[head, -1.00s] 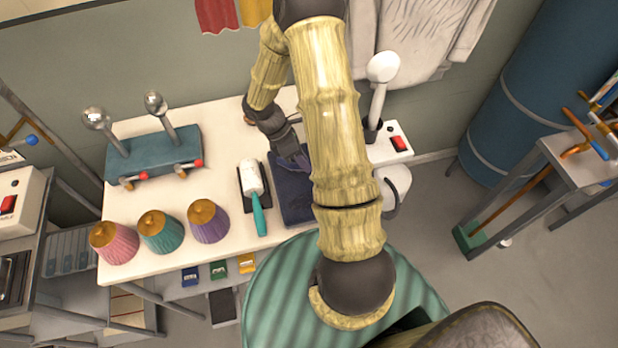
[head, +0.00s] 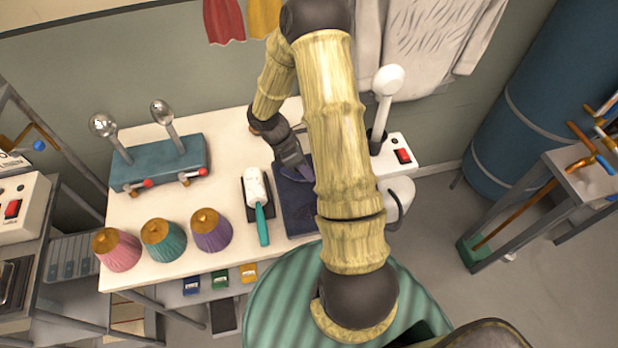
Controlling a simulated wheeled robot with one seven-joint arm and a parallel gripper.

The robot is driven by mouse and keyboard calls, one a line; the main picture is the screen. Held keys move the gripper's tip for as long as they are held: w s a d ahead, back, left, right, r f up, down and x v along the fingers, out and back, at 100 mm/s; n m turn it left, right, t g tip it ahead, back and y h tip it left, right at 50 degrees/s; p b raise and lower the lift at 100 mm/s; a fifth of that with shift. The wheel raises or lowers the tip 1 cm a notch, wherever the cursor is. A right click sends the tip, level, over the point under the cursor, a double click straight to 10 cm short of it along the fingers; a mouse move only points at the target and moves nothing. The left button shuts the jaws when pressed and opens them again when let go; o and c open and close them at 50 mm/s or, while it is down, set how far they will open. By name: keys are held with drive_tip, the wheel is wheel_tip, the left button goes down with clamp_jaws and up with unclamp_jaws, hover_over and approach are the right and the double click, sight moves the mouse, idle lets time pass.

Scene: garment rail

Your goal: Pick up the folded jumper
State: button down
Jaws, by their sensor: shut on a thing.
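The folded jumper is a dark navy folded cloth (head: 294,208) on the white table, right of the lint roller. My gripper (head: 301,172) points down at the jumper's far part and is shut on it. My own arm covers the jumper's right side and part of the fingertips. The cloth looks flat, and I cannot tell whether any of it is off the table.
A white lint roller with a teal handle (head: 258,205) lies close left of the jumper. Pink, teal and purple pleated cones (head: 211,231) stand at the front left. A white steamer-like device (head: 388,85) stands right.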

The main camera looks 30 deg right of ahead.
wheel_tip(320, 180, up, 10)
drive_tip(key=b, duration=0.1)
idle(0.4)
